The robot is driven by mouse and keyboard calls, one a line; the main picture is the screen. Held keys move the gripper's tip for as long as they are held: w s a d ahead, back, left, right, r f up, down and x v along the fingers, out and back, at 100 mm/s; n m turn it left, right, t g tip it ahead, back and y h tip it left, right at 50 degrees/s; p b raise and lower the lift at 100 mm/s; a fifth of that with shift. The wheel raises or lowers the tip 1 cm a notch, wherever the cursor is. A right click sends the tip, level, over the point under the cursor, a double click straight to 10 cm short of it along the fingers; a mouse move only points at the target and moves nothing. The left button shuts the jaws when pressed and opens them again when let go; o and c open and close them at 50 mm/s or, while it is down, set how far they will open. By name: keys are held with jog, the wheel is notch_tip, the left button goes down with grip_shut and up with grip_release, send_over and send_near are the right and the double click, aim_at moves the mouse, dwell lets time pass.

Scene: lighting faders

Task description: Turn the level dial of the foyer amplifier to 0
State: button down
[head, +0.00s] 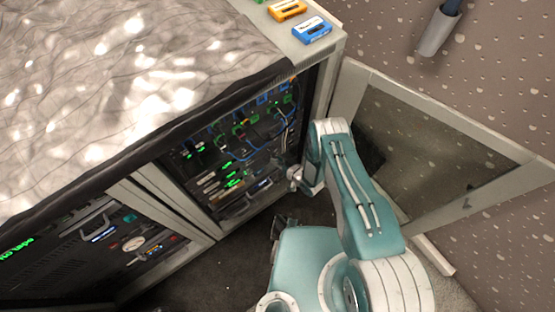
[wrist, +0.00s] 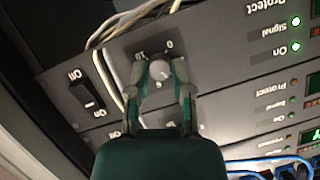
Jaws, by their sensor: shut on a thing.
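A round grey level dial (wrist: 160,70) sits on a dark amplifier panel (wrist: 215,75) in the wrist view, with a 10 and a 0 printed beside it. The panel appears upside down. My gripper (wrist: 161,78) is shut on the dial, one finger on each side. I cannot clearly read the dial's pointer. The amplifier's name is not legible here, so I cannot tell from the panel whether it is the foyer one. In the head view my arm reaches into the open rack (head: 205,165), and the dial is hidden.
An On/Off rocker switch (wrist: 86,95) and pale cables (wrist: 125,25) lie close left of my fingers. Blue cables (wrist: 265,163) are at lower right. In the head view an open glass door (head: 440,150) stands right of my arm. Cassettes (head: 312,30) lie on top.

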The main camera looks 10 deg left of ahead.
jog(key=shift+n, duration=0.3)
jog(key=n+t+h, duration=0.1)
jog(key=n+t, duration=0.1)
jog(key=n, duration=0.3)
jog(key=n+t+h, duration=0.1)
jog(key=n+t, duration=0.2)
jog(key=n, duration=0.2)
jog(key=s+n+t+h, duration=0.1)
jog(key=n+t, duration=0.2)
jog(key=n, duration=0.2)
jog(key=shift+a+f, duration=0.4)
jog(key=shift+n, duration=0.3)
dwell(0.4)
jog(key=c, duration=0.5)
grip_release()
jog(key=shift+a, duration=0.15)
jog(key=shift+w+d, duration=0.1)
jog(key=shift+d, duration=0.1)
